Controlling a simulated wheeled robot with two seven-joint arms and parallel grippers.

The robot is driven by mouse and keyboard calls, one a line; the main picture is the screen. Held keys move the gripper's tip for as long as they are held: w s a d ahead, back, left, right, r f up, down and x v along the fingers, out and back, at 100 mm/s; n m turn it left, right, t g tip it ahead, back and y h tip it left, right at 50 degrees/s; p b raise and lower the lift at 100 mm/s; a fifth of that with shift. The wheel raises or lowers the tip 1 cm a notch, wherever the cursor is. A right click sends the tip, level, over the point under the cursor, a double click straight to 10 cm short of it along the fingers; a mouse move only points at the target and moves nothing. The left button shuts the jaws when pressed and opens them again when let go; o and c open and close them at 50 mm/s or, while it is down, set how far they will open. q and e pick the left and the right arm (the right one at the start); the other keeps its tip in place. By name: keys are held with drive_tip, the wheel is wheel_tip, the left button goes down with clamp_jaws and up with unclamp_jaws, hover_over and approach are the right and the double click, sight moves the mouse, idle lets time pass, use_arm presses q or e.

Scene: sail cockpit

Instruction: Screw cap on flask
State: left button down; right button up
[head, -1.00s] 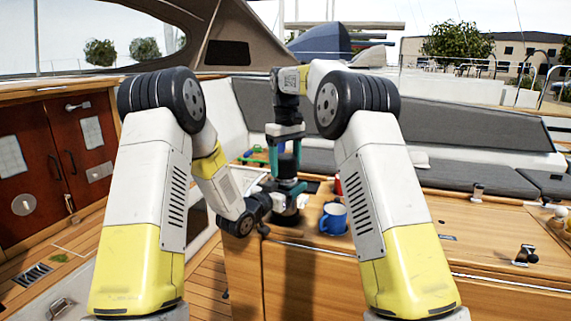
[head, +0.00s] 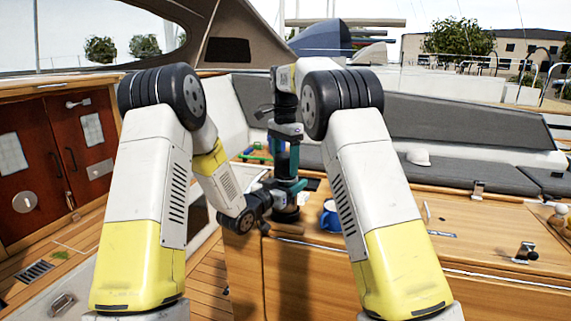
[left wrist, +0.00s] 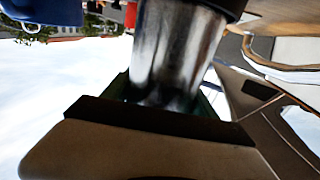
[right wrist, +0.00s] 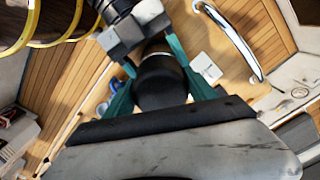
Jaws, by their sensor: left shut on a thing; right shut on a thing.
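The flask stands upright near the table's front edge; its dark lower end (head: 285,214) shows in the head view. In the left wrist view its shiny metal body (left wrist: 175,50) sits between my left fingers. My left gripper (head: 291,187) is shut on the flask from the side. My right gripper (head: 287,157) points down from above, just over the left one, and is shut on the black cap. The cap (right wrist: 160,85) lies between teal fingers in the right wrist view. The cap is in line with the flask; I cannot tell how far it is seated.
A blue mug (head: 329,219) stands just right of the flask, partly behind my right arm. A white item (head: 418,157) is on the grey seat.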

drive_tip(key=m, duration=0.7)
drive_tip(key=shift+w, duration=0.1)
drive_tip(key=m, duration=0.9)
drive_tip(key=shift+m, duration=0.4)
drive_tip(key=m, duration=0.5)
drive_tip(key=shift+w+d, duration=0.1)
drive_tip(key=o, duration=1.4)
drive_tip(key=shift+c, duration=0.2)
